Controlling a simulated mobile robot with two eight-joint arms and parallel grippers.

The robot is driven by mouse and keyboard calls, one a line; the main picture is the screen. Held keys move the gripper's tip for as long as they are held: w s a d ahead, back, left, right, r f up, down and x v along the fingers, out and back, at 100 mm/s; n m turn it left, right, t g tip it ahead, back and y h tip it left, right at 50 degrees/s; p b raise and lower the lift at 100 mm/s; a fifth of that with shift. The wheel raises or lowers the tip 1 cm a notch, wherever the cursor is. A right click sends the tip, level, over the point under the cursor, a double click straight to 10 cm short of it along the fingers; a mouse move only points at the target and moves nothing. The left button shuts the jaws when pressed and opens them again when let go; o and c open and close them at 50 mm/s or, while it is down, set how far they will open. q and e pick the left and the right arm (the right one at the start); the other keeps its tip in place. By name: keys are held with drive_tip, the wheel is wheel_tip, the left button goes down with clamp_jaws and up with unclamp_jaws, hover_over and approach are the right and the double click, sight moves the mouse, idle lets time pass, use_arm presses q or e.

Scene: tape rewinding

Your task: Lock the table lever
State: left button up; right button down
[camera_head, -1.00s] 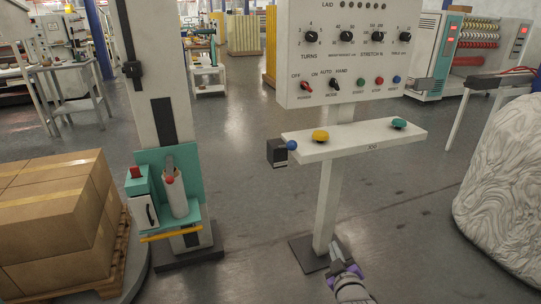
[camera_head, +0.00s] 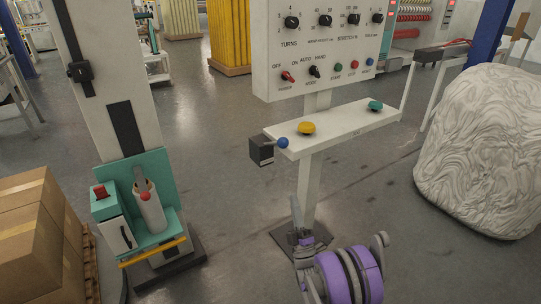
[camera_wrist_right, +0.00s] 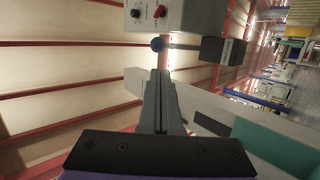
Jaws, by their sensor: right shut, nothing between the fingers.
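The table lever has a blue ball knob (camera_head: 283,142) on a short rod from a black box (camera_head: 262,151) at the left end of the white table shelf (camera_head: 345,128). In the right wrist view the blue knob (camera_wrist_right: 157,44) shows just beyond my fingertips, with its rod running right to the black box (camera_wrist_right: 223,50). My right gripper (camera_head: 296,206) is shut and empty, in front of and below the shelf, fingers pointing up. It also shows in the wrist view (camera_wrist_right: 160,78). The knob looks apart from the fingers. My left gripper is not in view.
A control panel (camera_head: 320,50) stands above the shelf, which carries a yellow button (camera_head: 307,128) and a green button (camera_head: 375,106). A mast with a teal carriage (camera_head: 165,185) is to the left. Boxes (camera_head: 40,245) and a white wrapped load (camera_head: 480,150) flank the floor.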

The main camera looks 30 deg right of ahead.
drive_tip(key=shift+s, duration=0.15)
drive_tip(key=x, duration=1.4)
drive_tip(key=shift+b, duration=0.3)
drive_tip(key=shift+r, duration=0.15)
